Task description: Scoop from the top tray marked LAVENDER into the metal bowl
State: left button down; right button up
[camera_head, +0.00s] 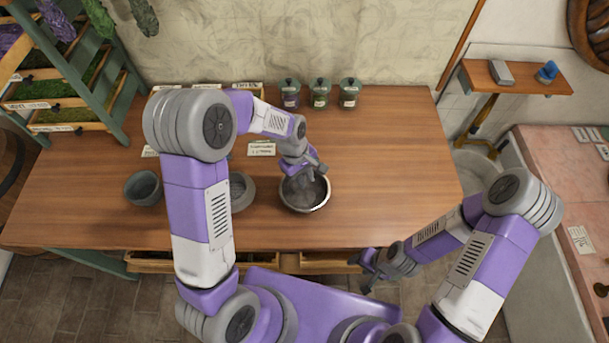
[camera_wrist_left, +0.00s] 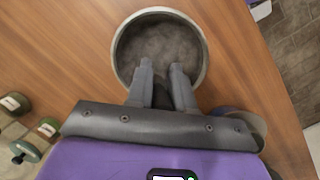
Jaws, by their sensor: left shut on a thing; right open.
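The metal bowl (camera_head: 322,203) stands on the wooden table. In the left wrist view, the bowl (camera_wrist_left: 203,62) has a mottled grey inside. My left gripper (camera_head: 308,172) is over the bowl, its fingers (camera_wrist_left: 163,72) pointing toward it. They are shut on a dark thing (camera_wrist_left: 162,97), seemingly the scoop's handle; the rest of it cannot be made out. My right gripper (camera_head: 368,274) is open and empty, by the table's front edge. Trays stand on the green rack at far left; purple stuff (camera_head: 10,36) shows in an upper one. The LAVENDER label cannot be read.
A grey mortar-like bowl (camera_head: 241,203) stands left of the metal bowl, partly behind my left arm. A dark bowl (camera_head: 143,188) stands further left. Several lidded jars (camera_head: 320,93) line the table's back. The table's right part (camera_head: 410,170) is clear.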

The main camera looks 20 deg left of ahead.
pick_arm(q)
jog(key=g+h, duration=0.3)
jog(key=shift+w, duration=0.1)
jog(key=shift+n+g+h+p, duration=0.3)
jog(key=shift+g+h+p, duration=0.4)
jog(key=shift+g+h, duration=0.5)
jog(key=shift+h, duration=0.1)
jog(key=shift+g+h+b, duration=0.35)
jog(key=shift+g+h, duration=0.55)
jog(key=shift+r, duration=0.1)
